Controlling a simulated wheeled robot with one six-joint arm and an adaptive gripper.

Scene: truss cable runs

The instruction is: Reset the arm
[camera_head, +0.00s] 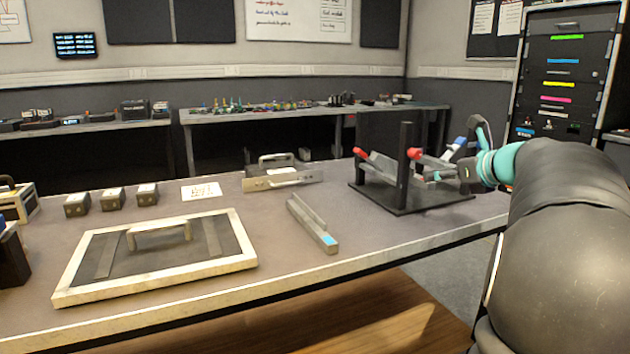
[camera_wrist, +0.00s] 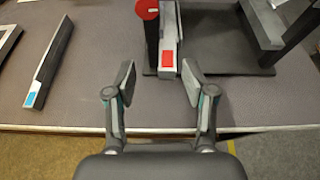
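My gripper (camera_wrist: 157,85) is open and empty in the wrist view, its two fingers spread apart above the table's front edge. A grey bar with a red end (camera_wrist: 168,45) lies ahead of the fingertips, on or in a black stand, apart from them. In the head view my arm comes in from the right, and my gripper (camera_head: 455,172) is beside the black stand (camera_head: 405,195) at the table's right end. From the head view I cannot tell whether the fingers touch the stand.
A grey bar with a blue end (camera_head: 313,223) lies mid-table; it also shows in the wrist view (camera_wrist: 48,65). A framed panel with a handle (camera_head: 100,282) lies at left. A grey case (camera_head: 283,175), a white card (camera_head: 201,191) and small dark blocks (camera_head: 112,199) sit behind.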

